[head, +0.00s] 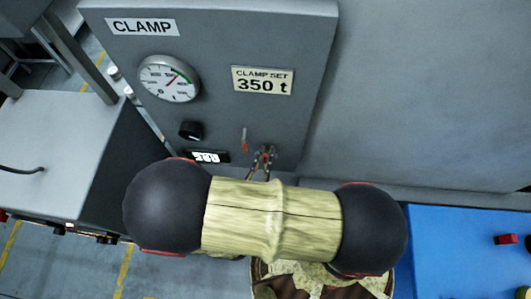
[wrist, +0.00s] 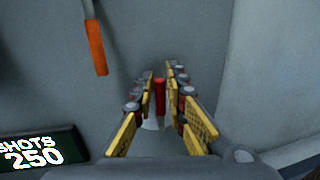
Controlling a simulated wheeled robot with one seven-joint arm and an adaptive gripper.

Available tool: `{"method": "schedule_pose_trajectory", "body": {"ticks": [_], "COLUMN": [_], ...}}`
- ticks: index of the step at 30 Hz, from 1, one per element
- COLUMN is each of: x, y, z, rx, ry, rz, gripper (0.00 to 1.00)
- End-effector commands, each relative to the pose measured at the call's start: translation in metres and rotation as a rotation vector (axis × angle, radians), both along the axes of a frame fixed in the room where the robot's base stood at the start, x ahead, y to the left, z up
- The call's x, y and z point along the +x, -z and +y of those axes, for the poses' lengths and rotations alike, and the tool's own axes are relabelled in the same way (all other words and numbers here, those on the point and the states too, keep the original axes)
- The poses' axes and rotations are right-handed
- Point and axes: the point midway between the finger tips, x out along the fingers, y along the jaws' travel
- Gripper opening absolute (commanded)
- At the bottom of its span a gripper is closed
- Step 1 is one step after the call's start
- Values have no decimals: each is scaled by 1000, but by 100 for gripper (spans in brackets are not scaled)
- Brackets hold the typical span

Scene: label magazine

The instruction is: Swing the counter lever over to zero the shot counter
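An orange-handled lever (head: 244,143) hangs on the panel above and left of my gripper. It also shows in the wrist view (wrist: 95,45), pointing down, apart from the fingers. My gripper (head: 265,157) is at the lower part of the panel. In the wrist view its yellow-padded fingers (wrist: 160,92) are apart, with a small upright red piece (wrist: 160,97) between them. There seems to be a gap on its sides; contact is unclear. I cannot tell which of the two is the counter lever. The shot counter display (wrist: 35,152) reads SHOTS 250. It also shows in the head view (head: 207,157).
The grey clamp panel (head: 215,120) carries a pressure gauge (head: 169,78), a black knob (head: 191,130) and a "350 t" plate (head: 263,80). A grey cabinet (head: 60,140) stands left. A blue surface (head: 460,250) is at lower right. My arm covers the lower middle.

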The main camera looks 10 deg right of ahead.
Motion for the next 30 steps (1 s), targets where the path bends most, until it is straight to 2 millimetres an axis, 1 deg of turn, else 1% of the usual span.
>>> {"method": "schedule_pose_trajectory", "body": {"ticks": [1,6,30], "x": [0,0,0], "y": [0,0,0], "z": [0,0,2], "rx": [0,0,6], "ry": [0,0,0], "rz": [0,0,-2], "gripper": [9,0,0]}}
